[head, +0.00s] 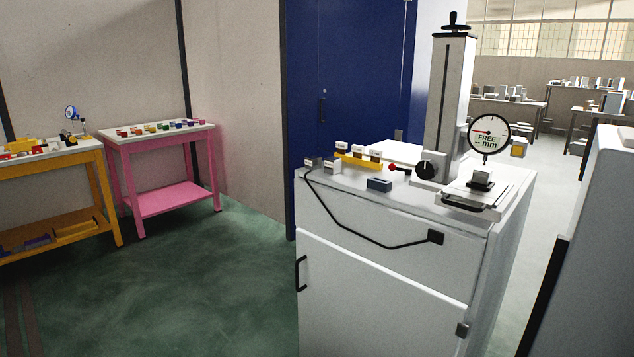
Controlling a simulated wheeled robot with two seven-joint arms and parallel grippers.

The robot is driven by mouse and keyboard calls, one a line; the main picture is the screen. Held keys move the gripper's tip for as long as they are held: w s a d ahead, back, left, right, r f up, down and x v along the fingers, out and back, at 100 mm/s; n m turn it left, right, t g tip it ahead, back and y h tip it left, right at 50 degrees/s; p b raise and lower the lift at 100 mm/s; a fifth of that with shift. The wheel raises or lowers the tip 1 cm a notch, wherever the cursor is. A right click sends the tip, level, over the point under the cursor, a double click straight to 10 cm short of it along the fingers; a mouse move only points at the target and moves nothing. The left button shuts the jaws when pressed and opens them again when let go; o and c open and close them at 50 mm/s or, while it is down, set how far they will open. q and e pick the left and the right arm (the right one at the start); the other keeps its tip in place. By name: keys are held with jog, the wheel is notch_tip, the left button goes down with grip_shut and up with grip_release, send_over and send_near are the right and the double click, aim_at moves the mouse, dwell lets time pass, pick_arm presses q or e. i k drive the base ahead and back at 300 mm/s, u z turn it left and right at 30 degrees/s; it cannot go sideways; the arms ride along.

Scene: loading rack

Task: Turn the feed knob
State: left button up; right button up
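A measuring stand (450,105) with a tall grey column stands on the white cabinet (385,270), right of the middle in the head view. A round black knob (425,169) is at the foot of the column; a lever with a red ball end (392,167) points left from it. A black crank handle (454,20) tops the column. No label shows which is the feed knob. Neither of my grippers is in view.
On the cabinet lie a blue-grey block (379,184), a yellow rack (358,162) and a black cable (345,222). A pink table (160,137) and a yellow table (112,200) stand at left. Green floor (225,290) before them is clear. A grey cabinet-like body (600,230) fills the right edge.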

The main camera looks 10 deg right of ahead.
aim_at(427, 168)
jog(key=u, duration=1.55)
jog(key=i, duration=0.25)
jog(key=z, duration=1.3)
jog(key=i, duration=1.15)
jog(key=z, duration=1)
